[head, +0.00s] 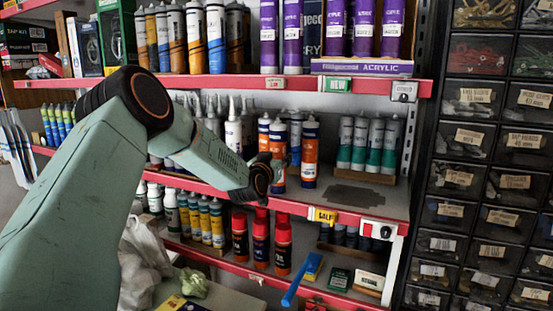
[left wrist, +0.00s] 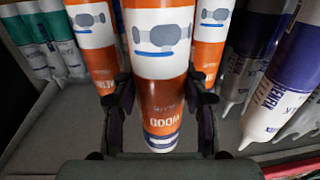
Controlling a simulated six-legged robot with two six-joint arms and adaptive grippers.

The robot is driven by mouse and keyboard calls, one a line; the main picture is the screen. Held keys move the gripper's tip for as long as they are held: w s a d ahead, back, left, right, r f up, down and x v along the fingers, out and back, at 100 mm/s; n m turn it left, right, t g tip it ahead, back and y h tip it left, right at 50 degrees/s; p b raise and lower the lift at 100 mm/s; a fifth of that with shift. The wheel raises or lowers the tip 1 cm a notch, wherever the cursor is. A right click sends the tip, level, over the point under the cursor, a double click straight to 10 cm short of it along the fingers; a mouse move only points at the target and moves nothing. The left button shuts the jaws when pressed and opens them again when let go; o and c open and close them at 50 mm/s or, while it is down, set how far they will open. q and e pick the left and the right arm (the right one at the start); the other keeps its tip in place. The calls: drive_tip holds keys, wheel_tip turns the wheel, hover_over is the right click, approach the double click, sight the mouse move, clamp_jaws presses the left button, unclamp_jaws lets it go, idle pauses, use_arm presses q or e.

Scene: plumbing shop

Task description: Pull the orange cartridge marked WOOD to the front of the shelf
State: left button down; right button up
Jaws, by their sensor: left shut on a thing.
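The orange and white cartridge marked WOOD (left wrist: 160,105) fills the middle of the left wrist view, where its lettering appears upside down. In the head view this cartridge (head: 279,143) stands on the middle shelf (head: 375,192). My left gripper (head: 270,172) is shut on its lower part, one finger on each side. Two similar orange cartridges stand close by: one on the right (head: 310,150) and one on the left (head: 263,135). The gripper hides part of the held cartridge's base in the head view. My right gripper is not in view.
Green and white cartridges (head: 360,145) stand right of the orange ones. White and grey tubes (head: 233,130) stand to the left. A bare dark patch (head: 355,197) lies on the shelf at front right. Red-capped cartridges (head: 283,245) stand on the shelf below.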

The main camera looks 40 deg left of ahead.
use_arm(q)
drive_tip(key=shift+s+d+f, duration=0.1)
drive_tip(key=shift+s+f, duration=0.05)
drive_tip(key=shift+f, duration=0.1)
drive_tip(key=c, duration=1.1)
unclamp_jaws()
drive_tip(key=o, duration=0.5)
drive_tip(key=shift+w, duration=0.25)
drive_tip(key=shift+r, duration=0.1)
drive_tip(key=shift+s+r, duration=0.1)
drive_tip(key=shift+s, duration=0.1)
drive_tip(key=v, duration=1.2)
drive_tip(key=shift+w, duration=0.1)
